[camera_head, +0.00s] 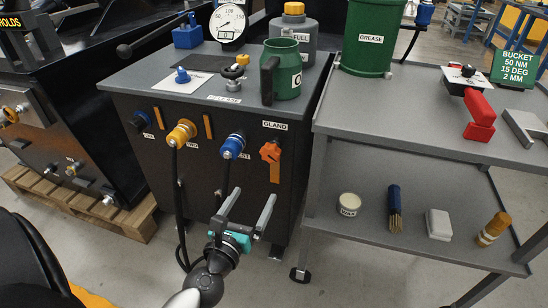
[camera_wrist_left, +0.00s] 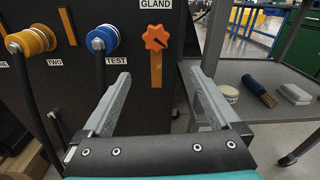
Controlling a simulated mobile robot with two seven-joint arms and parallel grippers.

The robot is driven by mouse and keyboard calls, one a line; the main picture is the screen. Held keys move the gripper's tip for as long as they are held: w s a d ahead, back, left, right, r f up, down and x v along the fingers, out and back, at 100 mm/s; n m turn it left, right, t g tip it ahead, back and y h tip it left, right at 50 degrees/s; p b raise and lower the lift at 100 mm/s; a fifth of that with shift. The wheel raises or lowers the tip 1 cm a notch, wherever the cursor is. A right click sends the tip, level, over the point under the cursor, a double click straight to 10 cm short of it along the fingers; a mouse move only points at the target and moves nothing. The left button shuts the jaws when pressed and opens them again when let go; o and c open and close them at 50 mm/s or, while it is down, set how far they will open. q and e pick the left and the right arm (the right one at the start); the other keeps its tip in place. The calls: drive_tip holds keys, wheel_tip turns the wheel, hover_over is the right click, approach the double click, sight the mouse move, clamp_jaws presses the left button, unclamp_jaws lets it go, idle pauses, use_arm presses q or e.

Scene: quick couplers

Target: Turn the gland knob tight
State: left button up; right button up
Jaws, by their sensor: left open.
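The gland knob (camera_head: 270,152) is an orange lobed knob on the front of the dark cabinet, below the GLAND label (camera_head: 275,126). An orange strip runs down below it. In the left wrist view the knob (camera_wrist_left: 156,37) is ahead, above the space between my fingers. My left gripper (camera_head: 248,206) is open and empty, below and in front of the knob, apart from it. Its two grey fingers also show in the left wrist view (camera_wrist_left: 158,84). My right gripper is not in view.
Left of the knob are a blue coupler (camera_head: 232,147) and a yellow coupler (camera_head: 181,134) with black hoses hanging down. A green jug (camera_head: 287,72) stands on the cabinet top (camera_head: 200,104). A grey cart (camera_head: 400,118) stands close on the right.

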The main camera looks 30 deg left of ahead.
use_arm(q)
drive_tip(key=r+n, duration=0.2)
drive_tip(key=p, duration=0.1)
approach(269, 156)
drive_tip(key=shift+t, duration=0.3)
drive_tip(key=x, duration=0.4)
drive_tip(key=shift+w, duration=0.3)
drive_tip(key=x, duration=0.5)
drive_tip(key=shift+w+a+f, duration=0.15)
drive_tip(key=shift+w+a, duration=0.05)
drive_tip(key=shift+w, duration=0.15)
drive_tip(key=shift+w+a+y+b, duration=0.15)
drive_tip(key=shift+w+y+b, duration=0.25)
drive_tip(key=shift+w, duration=0.2)
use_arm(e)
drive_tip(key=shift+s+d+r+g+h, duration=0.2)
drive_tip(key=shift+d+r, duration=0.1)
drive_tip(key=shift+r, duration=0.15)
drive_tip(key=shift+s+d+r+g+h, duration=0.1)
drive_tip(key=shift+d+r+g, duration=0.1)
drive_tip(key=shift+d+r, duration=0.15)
use_arm(q)
drive_tip(key=c, duration=1.4)
